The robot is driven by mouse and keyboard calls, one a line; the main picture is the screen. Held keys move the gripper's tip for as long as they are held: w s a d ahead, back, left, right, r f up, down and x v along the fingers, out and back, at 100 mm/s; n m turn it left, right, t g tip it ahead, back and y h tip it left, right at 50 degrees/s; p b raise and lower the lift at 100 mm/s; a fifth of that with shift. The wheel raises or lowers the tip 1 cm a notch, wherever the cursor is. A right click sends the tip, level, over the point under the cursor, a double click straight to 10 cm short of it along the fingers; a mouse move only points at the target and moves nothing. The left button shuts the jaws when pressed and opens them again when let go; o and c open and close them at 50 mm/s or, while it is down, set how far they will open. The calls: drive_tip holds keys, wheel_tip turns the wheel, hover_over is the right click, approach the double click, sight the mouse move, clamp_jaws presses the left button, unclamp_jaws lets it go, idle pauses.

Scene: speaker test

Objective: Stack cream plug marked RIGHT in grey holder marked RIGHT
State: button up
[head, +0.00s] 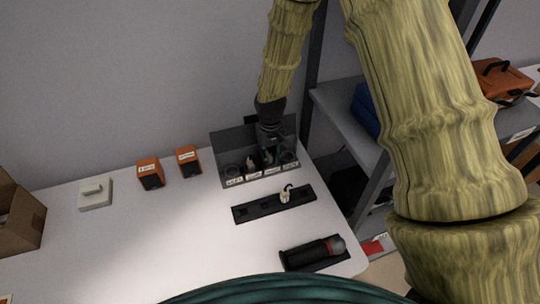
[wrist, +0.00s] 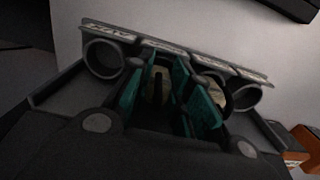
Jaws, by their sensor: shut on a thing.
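The grey holder (head: 226,146) stands at the back right of the table, with a row of round sockets and several small labels too small to read. My gripper (head: 267,153) reaches down into it from above. In the wrist view its teal fingers (wrist: 158,98) are shut on a cream plug (wrist: 160,76), partly hidden between them, at a middle socket; I cannot tell whether it is fully seated. Another cream plug (head: 250,164) stands in the holder to the left of my gripper. The outer sockets look empty. A further cream plug (head: 285,196) stands in the black rack (head: 246,213).
Two orange boxes (head: 150,173) and a white block (head: 95,194) stand to the left. A cardboard box (head: 20,222) is at the left edge. A dark cylinder with a red band (head: 312,252) lies in a black tray at front right. The table's middle is clear.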

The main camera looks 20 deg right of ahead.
sight(270, 154)
drive_tip(key=shift+f, duration=0.35)
drive_tip(key=shift+s+f, duration=0.2)
drive_tip(key=shift+f, duration=0.05)
drive_tip(key=o, duration=0.9)
drive_tip(key=shift+f, duration=0.2)
drive_tip(key=shift+w+r, duration=0.15)
drive_tip(key=shift+r, duration=0.7)
wheel_tip(270, 154, up, 12)
drive_tip(key=shift+f+b, duration=0.1)
drive_tip(key=shift+b, duration=1)
